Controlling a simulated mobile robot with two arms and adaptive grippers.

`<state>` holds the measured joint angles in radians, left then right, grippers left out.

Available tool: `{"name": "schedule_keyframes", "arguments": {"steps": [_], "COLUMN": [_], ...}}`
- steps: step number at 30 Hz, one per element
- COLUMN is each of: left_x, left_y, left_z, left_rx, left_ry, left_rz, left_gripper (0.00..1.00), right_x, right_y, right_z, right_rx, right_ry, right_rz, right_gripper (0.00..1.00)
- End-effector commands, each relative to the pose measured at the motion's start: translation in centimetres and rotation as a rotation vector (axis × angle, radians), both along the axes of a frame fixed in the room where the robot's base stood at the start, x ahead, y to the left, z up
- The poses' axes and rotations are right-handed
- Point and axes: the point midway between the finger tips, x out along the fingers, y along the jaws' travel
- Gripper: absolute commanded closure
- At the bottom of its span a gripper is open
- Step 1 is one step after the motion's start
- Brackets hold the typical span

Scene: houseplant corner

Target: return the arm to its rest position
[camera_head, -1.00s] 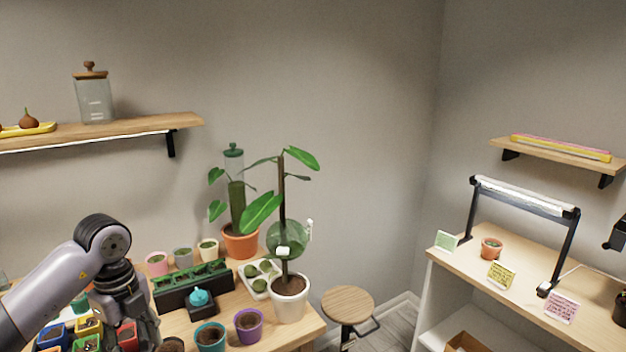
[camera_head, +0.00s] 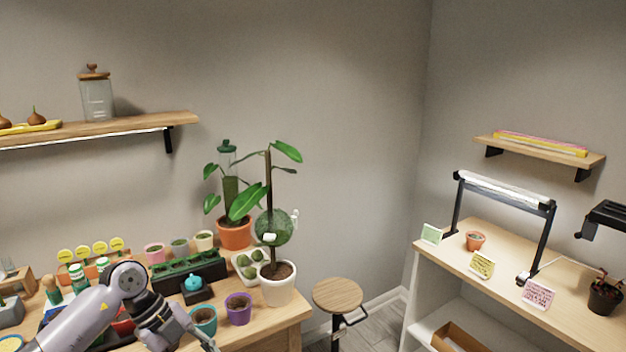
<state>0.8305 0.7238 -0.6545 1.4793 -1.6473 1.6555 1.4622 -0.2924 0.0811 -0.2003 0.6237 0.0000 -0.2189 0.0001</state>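My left arm comes in from the lower left, over the potting table (camera_head: 262,328). My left gripper (camera_head: 208,343) is at the bottom edge of the view, near the teal pot (camera_head: 203,321) and left of the purple pot (camera_head: 238,309). Only part of its fingers shows, and the rest is cut off by the frame. I cannot see whether it holds anything. My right gripper is not in view.
A tall plant in a white pot (camera_head: 277,284) and one in a terracotta pot (camera_head: 235,234) stand on the table. A dark planter box (camera_head: 189,272) is behind the gripper. A stool (camera_head: 338,294) stands right of the table. A lamp shelf (camera_head: 508,262) is at far right.

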Motion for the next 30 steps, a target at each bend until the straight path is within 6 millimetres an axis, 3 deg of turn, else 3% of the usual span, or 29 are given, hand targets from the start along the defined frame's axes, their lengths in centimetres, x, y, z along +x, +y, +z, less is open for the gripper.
{"name": "schedule_keyframes", "arguments": {"steps": [5, 9, 11, 13, 17, 21, 23, 26, 30], "left_x": [0.7, 2.9, 4.1, 4.9, 3.6, -1.1, -3.8, -9.1, -17.8], "left_y": [-6.5, -9.9, -9.7, -8.3, -4.5, -1.0, 0.2, 1.8, 3.1], "left_z": [-3.5, -7.3, -10.0, -14.5, -23.5, -32.5, -36.1, -41.4, -47.6], "left_rx": [-0.391, -0.748, -0.853, -0.914, -0.866, -0.714, -0.633, -0.491, -0.275], "left_ry": [-0.02, -0.087, -0.126, -0.162, -0.188, -0.156, -0.131, -0.076, 0.027], "left_rz": [0.035, 0.269, 0.441, 0.677, 1.048, 1.341, 1.441, 1.583, 1.736], "left_gripper": [0.55, 0.55, 0.55, 0.55, 0.55, 0.55, 0.55, 0.55, 0.55], "right_x": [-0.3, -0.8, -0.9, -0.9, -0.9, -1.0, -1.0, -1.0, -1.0], "right_y": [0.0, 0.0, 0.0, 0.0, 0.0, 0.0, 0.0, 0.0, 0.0], "right_z": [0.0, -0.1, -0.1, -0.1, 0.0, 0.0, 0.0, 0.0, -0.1], "right_rx": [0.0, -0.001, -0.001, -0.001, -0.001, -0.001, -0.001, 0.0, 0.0], "right_ry": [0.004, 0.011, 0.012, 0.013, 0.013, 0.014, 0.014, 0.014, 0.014], "right_rz": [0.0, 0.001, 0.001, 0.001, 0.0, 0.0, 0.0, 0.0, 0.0], "right_gripper": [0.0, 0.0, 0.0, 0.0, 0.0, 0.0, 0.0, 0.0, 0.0]}}
